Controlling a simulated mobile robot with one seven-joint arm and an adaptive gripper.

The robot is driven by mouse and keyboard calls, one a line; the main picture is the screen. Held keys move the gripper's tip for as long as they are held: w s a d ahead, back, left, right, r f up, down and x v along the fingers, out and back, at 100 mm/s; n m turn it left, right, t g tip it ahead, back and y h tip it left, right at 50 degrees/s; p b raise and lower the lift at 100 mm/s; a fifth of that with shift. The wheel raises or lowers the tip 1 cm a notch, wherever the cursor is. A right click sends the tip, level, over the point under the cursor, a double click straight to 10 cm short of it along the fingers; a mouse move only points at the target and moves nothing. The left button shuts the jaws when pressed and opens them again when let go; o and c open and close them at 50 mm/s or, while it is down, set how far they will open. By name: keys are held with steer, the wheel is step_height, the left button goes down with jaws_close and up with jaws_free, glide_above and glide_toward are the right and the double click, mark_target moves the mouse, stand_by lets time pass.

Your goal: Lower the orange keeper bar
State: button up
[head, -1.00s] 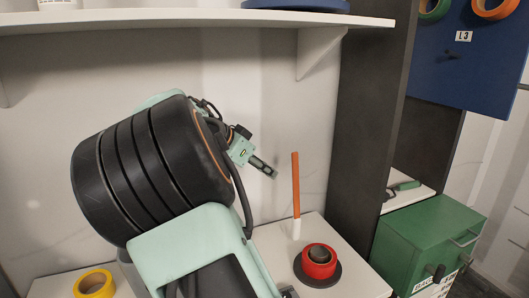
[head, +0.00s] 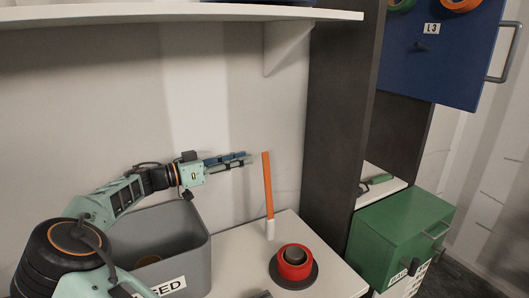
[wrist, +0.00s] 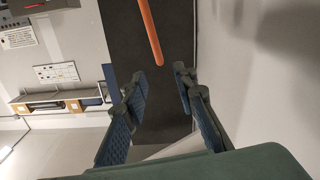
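The orange keeper bar (head: 267,185) stands nearly upright, leaning slightly left at its top, above a white base piece (head: 270,229) on the bench. In the wrist view the bar (wrist: 149,32) comes in from the top edge, and its end lies just beyond the fingertips. My gripper (head: 248,158) is left of the bar's upper part in the head view, pointing right towards it. In the wrist view my gripper (wrist: 160,77) is open, with a clear gap between its two fingers and nothing in it. Whether a fingertip touches the bar cannot be told.
A red tape roll (head: 295,264) sits on a dark disc in front of the bar. A grey bin (head: 185,278) stands below my arm. A shelf (head: 180,12) runs overhead. A dark upright panel (head: 345,110), a green box (head: 395,235) and a blue cabinet (head: 445,60) are at right.

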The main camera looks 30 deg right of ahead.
mark_target(262, 154)
steer(key=d, duration=0.2)
steer(key=d+p, duration=0.1)
steer(key=d, duration=0.5)
steer(key=shift+s+d+p, duration=0.2)
steer(key=shift+s+p, duration=0.05)
steer(key=shift+p, duration=0.15)
jaws_close()
